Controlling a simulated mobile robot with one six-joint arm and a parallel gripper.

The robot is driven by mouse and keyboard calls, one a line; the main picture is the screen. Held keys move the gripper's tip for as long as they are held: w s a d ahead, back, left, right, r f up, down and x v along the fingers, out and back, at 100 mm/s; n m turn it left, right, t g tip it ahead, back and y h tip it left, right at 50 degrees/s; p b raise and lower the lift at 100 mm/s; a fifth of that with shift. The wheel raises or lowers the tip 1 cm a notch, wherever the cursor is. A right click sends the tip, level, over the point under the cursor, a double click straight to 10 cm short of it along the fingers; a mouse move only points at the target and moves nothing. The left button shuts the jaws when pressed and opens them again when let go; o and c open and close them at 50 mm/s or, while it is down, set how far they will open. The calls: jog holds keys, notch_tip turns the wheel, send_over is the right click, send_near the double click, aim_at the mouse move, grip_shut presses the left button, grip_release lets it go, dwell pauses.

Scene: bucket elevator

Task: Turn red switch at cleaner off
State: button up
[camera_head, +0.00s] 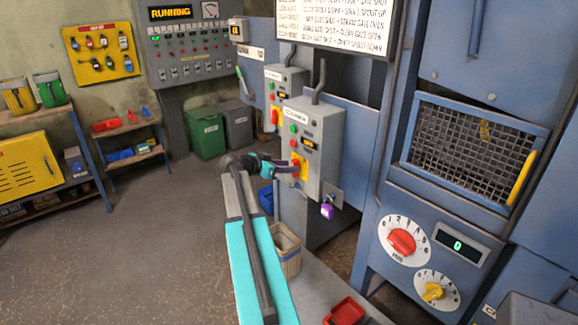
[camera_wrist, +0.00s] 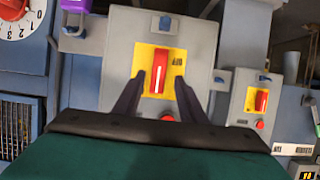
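The red switch (camera_wrist: 161,70) is a rotary handle on a yellow plate on a grey control box. In the wrist view its handle stands along the picture's vertical. My gripper (camera_wrist: 160,76) is open, with one dark finger on each side of the handle and a gap visible at both sides. In the head view my gripper (camera_head: 291,166) reaches the front of the nearer grey box (camera_head: 322,135), over its yellow plate (camera_head: 303,158). The handle is mostly hidden there. The box's label is too small to read surely.
A similar grey box (camera_head: 291,77) with a red handle (camera_wrist: 262,100) stands beside it. A purple padlock (camera_head: 327,210) hangs below the nearer box. A blue machine with a red dial (camera_head: 402,241) is at right. A bin (camera_head: 288,250) and red tray (camera_head: 345,311) sit below.

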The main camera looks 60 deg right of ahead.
jog(key=shift+x, duration=1.15)
